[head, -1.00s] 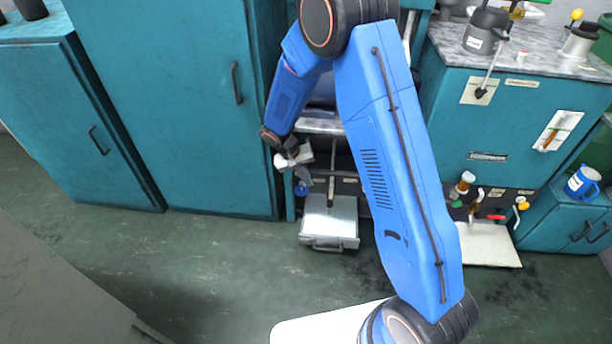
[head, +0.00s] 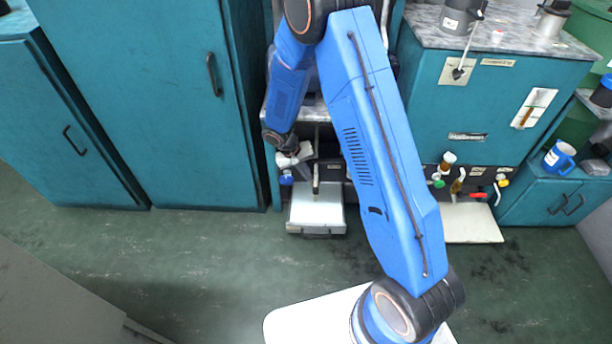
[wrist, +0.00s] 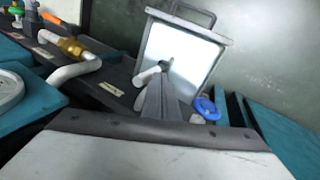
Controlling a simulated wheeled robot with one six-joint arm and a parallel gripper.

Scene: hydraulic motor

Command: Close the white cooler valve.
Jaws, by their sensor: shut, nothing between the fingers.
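My gripper (wrist: 168,72) is shut and empty. In the wrist view its grey fingers reach towards a white curved handle (wrist: 147,77), which looks like the white valve; the fingers partly hide it, and I cannot tell whether they touch it. A blue round valve handle (wrist: 207,108) sits just right of the fingers. In the head view my gripper (head: 298,160) is low at the front of the left machine, above a blue handle (head: 286,178). I cannot clearly make out the white valve there.
A pale metal tray (head: 317,213) juts out below the gripper. A teal cabinet (head: 185,110) stands close on the left. On the right, another teal machine (head: 490,100) carries several coloured valves, including a red handle (head: 478,195), above a pale tray (head: 470,225). Green floor in front is open.

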